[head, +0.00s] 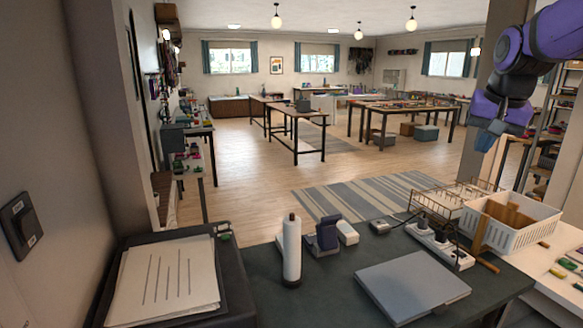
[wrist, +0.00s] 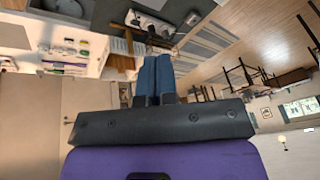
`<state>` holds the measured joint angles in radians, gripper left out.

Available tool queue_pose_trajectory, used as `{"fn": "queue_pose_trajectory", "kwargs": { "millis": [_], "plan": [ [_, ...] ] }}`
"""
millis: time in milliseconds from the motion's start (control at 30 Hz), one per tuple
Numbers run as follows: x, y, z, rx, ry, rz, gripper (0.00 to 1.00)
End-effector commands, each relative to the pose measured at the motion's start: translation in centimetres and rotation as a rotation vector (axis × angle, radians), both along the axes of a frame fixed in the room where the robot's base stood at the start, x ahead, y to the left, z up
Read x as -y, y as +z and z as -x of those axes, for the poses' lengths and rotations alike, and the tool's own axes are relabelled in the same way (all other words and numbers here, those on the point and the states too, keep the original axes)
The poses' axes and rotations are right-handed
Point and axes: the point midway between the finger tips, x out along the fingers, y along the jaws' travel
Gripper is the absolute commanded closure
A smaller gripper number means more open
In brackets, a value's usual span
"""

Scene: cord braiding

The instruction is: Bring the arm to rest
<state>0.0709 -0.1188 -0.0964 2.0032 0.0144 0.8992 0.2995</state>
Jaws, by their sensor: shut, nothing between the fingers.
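My purple arm with dark joints reaches in at the upper right of the head view. My gripper (head: 488,135) hangs there in the air, above and behind the white basket, clear of the tables. In the wrist view the two blue fingers of my gripper (wrist: 152,72) lie side by side against each other. Nothing shows between them.
A white basket (head: 510,222) and wire rack (head: 455,196) stand at right. The wooden floor (head: 245,175) beyond is open.

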Motion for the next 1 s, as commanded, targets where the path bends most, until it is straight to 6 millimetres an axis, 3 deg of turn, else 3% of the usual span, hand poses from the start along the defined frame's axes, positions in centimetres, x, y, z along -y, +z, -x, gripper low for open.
{"fn": "queue_pose_trajectory", "kwargs": {
  "millis": [33, 267, 600, 800, 1000],
  "plan": [
    [-0.8, 0.4, 2.0, 0.011, 0.028, 0.005, 1.00],
    [-3.8, 0.4, 10.0, 0.040, 0.170, 0.041, 1.00],
    [-6.9, -2.5, 20.8, 0.082, 0.364, 0.113, 1.00],
    [-7.6, -4.3, 24.2, 0.093, 0.430, 0.144, 1.00],
    [-7.7, -4.8, 24.9, 0.095, 0.445, 0.152, 1.00]
  ]
}}
